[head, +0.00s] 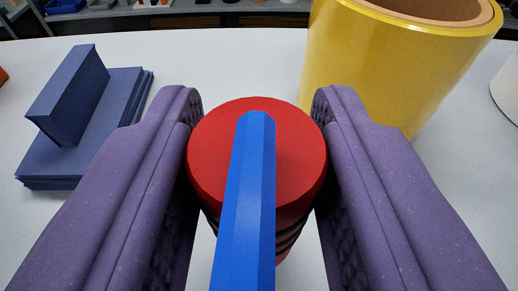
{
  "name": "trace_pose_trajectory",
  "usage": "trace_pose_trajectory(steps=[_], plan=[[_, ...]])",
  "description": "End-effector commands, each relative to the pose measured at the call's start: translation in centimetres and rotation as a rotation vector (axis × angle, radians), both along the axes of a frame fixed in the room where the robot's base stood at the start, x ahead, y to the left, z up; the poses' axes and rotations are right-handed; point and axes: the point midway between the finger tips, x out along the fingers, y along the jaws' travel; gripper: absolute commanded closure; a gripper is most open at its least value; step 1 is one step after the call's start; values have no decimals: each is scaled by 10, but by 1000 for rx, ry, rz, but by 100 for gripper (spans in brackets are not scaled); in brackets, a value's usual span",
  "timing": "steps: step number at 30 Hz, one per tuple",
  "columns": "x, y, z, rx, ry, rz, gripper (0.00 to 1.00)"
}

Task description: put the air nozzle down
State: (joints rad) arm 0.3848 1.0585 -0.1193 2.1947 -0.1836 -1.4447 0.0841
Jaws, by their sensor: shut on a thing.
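The air nozzle (205,162) has a red round top, a blue bar across it toward me, and dark ridges on the red body below. My gripper (258,115), with two purple padded fingers, is shut on it, one finger at each side of the red part. The nozzle is upright or nearly so. Its lower end is hidden by its own top and the blue bar, so I cannot tell whether it touches the white table (230,62).
A dark blue stack with an upright block (70,95) lies at the left. A large yellow roll (385,70) stands close behind the right finger. A white round thing (508,90) is at the right edge. The table behind the nozzle is clear; shelves show beyond.

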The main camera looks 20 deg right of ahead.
Motion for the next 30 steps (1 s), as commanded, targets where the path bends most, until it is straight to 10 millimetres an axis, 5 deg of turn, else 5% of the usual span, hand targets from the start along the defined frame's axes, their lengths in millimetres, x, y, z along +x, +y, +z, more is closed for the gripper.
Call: trace_pose_trajectory(steps=[1,2,5,22,30], plan=[[0,0,-3,0,0,0,92],[0,0,-3,0,0,0,59],[0,0,-2,0,0,0,36],[0,0,3,0,0,0,36],[-50,14,15,3,4,-2,36]])
